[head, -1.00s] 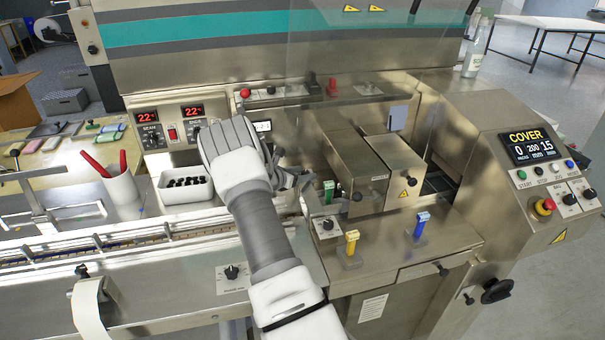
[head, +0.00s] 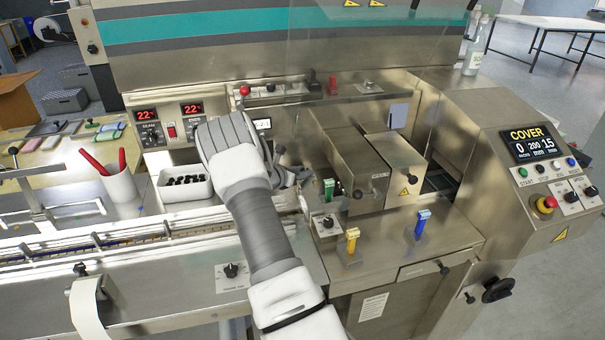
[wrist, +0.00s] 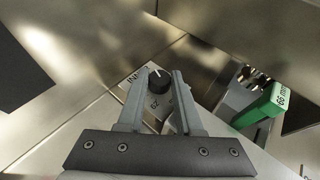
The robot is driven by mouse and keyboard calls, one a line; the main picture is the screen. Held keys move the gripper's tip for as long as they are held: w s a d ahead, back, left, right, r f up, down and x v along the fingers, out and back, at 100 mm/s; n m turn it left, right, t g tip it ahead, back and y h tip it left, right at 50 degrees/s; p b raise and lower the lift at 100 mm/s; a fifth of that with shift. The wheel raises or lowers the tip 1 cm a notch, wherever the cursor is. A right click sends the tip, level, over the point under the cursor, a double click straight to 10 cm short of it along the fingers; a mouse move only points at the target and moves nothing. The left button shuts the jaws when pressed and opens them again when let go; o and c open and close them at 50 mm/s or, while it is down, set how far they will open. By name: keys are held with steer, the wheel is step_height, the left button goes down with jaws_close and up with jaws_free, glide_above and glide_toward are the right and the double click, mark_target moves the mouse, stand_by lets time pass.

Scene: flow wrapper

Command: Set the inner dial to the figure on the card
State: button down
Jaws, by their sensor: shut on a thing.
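The inner dial (wrist: 159,80) is a round black knob with a white pointer line, on a pale plate with partly hidden lettering. In the wrist view it sits between the two grey fingers of my gripper (wrist: 158,88), which are closed around it. The pointer tips up and slightly left in that view. In the head view my gripper (head: 300,177) is left of the green-handled clamp (head: 329,187), and my forearm and hand cover much of the area. I cannot make out a card with a readable figure.
The green handle (wrist: 277,100) stands close to the right of the fingers in the wrist view. Steel housings (head: 357,165) rise right of my gripper. Yellow (head: 352,238) and blue (head: 422,222) handles stand in front. A white bin (head: 184,187) sits at left.

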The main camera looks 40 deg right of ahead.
steer(key=shift+f+n+t+b, duration=0.25)
steer(key=shift+n+t+b, duration=0.05)
steer(key=shift+b, duration=0.55)
steer(key=n+t+b, duration=0.1)
steer(key=b, duration=0.2)
steer(key=shift+s+f, duration=0.1)
steer(key=n+t+b, duration=0.1)
steer(key=b, duration=0.3)
steer(key=shift+s+t+y, duration=0.1)
steer(key=shift+t+y, duration=0.2)
steer(key=shift+y, duration=0.1)
steer(key=n+t+y+b, duration=0.1)
steer(key=n+b, duration=0.1)
steer(key=b, duration=0.5)
steer(key=shift+s+d+f+t+b, duration=0.1)
steer(key=shift+t+b, duration=0.25)
steer(key=shift+t, duration=0.05)
steer(key=n+t+b, duration=0.1)
steer(key=b, duration=0.4)
steer(key=n+t+y+b, duration=0.1)
steer(key=b, duration=0.4)
steer(key=shift+s+d+y, duration=0.15)
steer(key=shift+y, duration=0.15)
steer(key=shift+r+n+t+y+b, duration=0.3)
steer(key=shift+r+n+y+b, duration=0.15)
steer(key=shift+b, duration=1.3)
steer(key=c, duration=0.6)
jaws_free()
